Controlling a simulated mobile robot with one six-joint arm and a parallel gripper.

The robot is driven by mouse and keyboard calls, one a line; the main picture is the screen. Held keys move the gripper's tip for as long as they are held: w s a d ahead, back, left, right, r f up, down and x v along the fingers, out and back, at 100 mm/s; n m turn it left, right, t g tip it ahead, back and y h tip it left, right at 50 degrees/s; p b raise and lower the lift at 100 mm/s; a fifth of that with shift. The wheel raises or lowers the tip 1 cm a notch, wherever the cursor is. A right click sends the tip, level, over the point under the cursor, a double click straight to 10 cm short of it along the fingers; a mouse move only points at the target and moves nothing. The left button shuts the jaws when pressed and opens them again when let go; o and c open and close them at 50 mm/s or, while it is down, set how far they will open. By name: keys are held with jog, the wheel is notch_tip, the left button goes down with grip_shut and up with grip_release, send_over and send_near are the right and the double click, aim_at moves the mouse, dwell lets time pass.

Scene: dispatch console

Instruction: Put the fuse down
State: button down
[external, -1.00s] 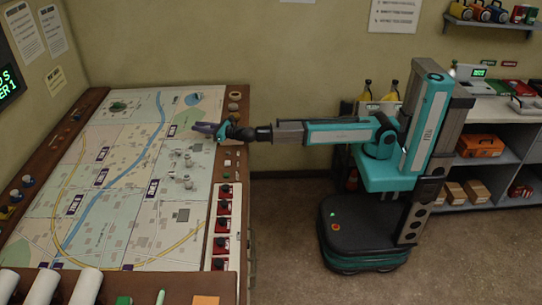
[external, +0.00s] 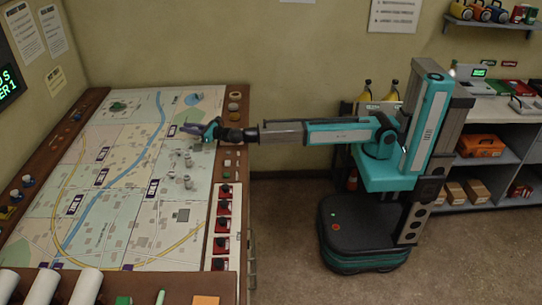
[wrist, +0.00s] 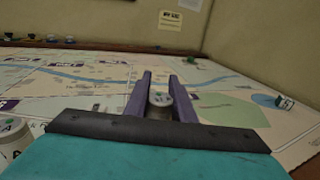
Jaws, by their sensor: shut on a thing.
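The fuse (wrist: 158,103) is a short grey-white cylinder with a small green mark on its top. It stands upright between the two purple fingers of my gripper (wrist: 160,95) in the wrist view, and the gripper is shut on it. In the external view my gripper (external: 191,129) is over the upper right part of the map table (external: 120,107). The fuse cannot be made out clearly there. Its lower end is hidden in the wrist view, so I cannot tell whether it touches the map.
Several grey cylinders (external: 188,181) stand on the map just in front of my gripper in the external view. A similar one (wrist: 12,137) shows at the left edge of the wrist view. Red switch units (external: 222,226) line the table's right edge. The map beyond my fingers looks mostly clear.

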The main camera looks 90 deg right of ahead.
aim_at(198, 137)
jog(key=shift+w, duration=0.15)
jog(key=shift+w, duration=0.6)
jog(key=shift+w+f, duration=0.25)
jog(key=shift+s+f, duration=0.15)
jog(key=shift+f, duration=1.25)
jog(key=shift+f+b, duration=0.2)
jog(key=shift+b, duration=0.15)
jog(key=c, duration=1.5)
grip_release()
jog(key=shift+s, duration=0.1)
jog(key=shift+b+v, duration=0.3)
jog(key=shift+v, duration=3.3)
jog(key=shift+o, duration=0.2)
jog(key=shift+a+f, duration=0.1)
jog(key=shift+f, duration=0.05)
